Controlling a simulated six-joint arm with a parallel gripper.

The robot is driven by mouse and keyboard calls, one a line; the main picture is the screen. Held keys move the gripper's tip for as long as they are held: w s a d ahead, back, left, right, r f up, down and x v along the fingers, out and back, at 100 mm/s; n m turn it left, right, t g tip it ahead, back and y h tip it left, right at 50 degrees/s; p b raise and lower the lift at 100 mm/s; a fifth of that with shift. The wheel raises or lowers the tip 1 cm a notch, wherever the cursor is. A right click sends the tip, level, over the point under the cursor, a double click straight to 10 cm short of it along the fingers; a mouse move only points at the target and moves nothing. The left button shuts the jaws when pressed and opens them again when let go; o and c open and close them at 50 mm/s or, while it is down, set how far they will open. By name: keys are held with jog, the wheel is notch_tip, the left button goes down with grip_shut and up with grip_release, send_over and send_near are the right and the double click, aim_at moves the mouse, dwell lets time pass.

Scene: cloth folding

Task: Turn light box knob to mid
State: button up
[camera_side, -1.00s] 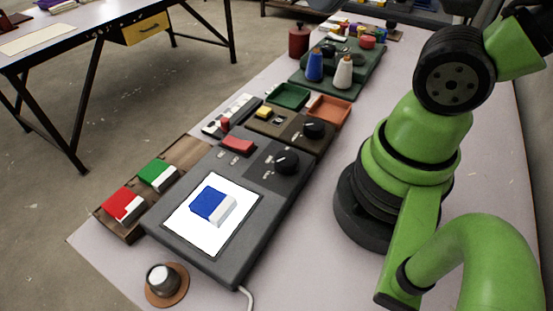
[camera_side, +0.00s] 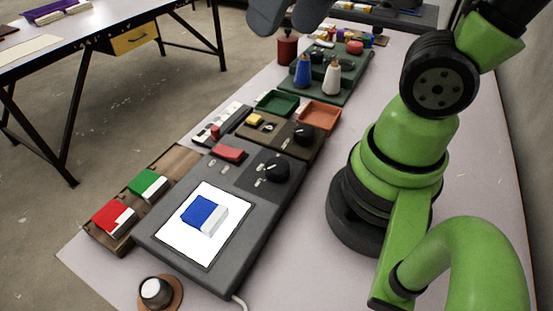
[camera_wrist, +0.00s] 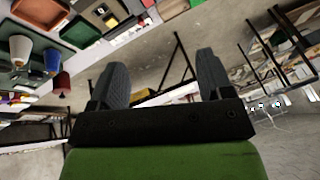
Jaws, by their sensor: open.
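The light box (camera_side: 166,233) is a dark grey panel on the bench with a bright white screen (camera_side: 182,231). A blue and white folded cloth (camera_side: 204,215) lies on the screen. The light box's black knob (camera_side: 277,171) sits at its far right corner, with small pale marks beside it. Its exact setting is too small to read. My gripper (camera_side: 287,14) shows only partly at the top edge, high and well beyond the knob. In the wrist view my gripper (camera_wrist: 163,82) has its two grey fingers spread, with nothing between them.
A red button block (camera_side: 229,153) is left of the knob. A brown box with a second black knob (camera_side: 304,134) stands just behind. Green (camera_side: 277,103) and orange (camera_side: 319,115) trays and blue (camera_side: 303,72) and white (camera_side: 332,77) spools stand farther back. Bare bench lies right of the light box.

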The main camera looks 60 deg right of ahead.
jog(key=w+f+n+g+h, duration=0.1)
jog(key=w+f+n+g, duration=0.1)
jog(key=w+f+g, duration=0.3)
jog(key=n+g+h, duration=0.2)
jog(key=n+g, duration=0.1)
jog(key=g, duration=0.1)
send_near(277, 164)
jog(key=x, duration=0.9)
jog(key=shift+s+f, duration=0.15)
jog(key=c, duration=0.9)
jog(key=shift+c, duration=0.2)
